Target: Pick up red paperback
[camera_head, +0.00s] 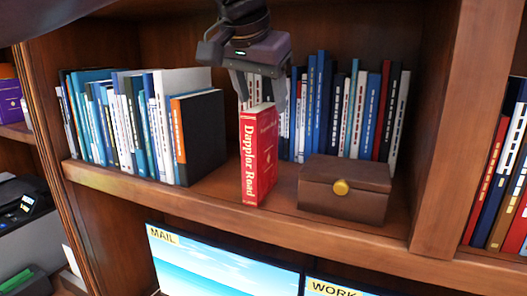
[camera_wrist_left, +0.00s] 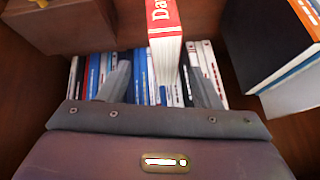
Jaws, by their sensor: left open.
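The red paperback (camera_head: 258,155), with "Dapplor Road" on its spine, stands upright near the front edge of the wooden shelf. My left gripper (camera_head: 262,98) comes down from above and is open, with its fingers at the book's top, one toward each side. In the left wrist view the red cover and pale page edge of the paperback (camera_wrist_left: 166,22) lie between the lines of the two fingers (camera_wrist_left: 160,72). I cannot tell whether the fingers touch it. My right gripper is not in view.
A brown box (camera_head: 345,190) with a gold knob stands close to the right of the paperback. A black book (camera_head: 200,135) leads a row of books on the left. More books (camera_head: 368,112) stand behind. The shelf's front edge (camera_head: 230,220) is below, with screens (camera_head: 225,265) underneath.

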